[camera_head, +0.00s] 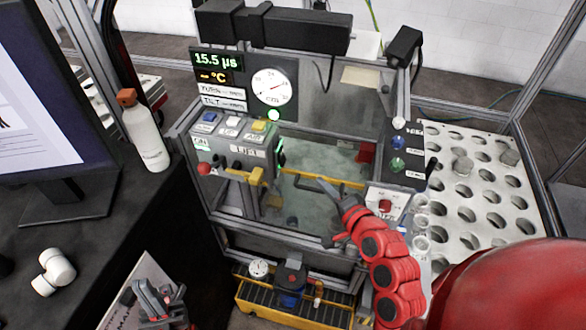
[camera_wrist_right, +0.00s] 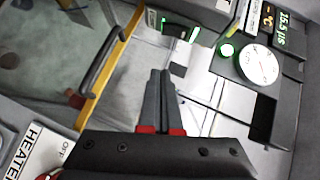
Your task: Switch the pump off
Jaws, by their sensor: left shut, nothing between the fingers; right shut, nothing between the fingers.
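A blue-and-black unit (camera_head: 291,277) that looks like a pump sits low in a yellow tray; I cannot read a pump label or tell which control is its switch. My left gripper (camera_head: 150,292) is shut and empty at the lower left, away from the panels.
A white plate with a red switch (camera_head: 385,206) is right of the tank; its HEATER label (camera_wrist_right: 38,150) shows in the wrist view. A yellow bar (camera_head: 318,182) crosses the tank. A bottle (camera_head: 145,135) and monitor (camera_head: 50,110) stand left. A holed rack (camera_head: 480,190) is right.

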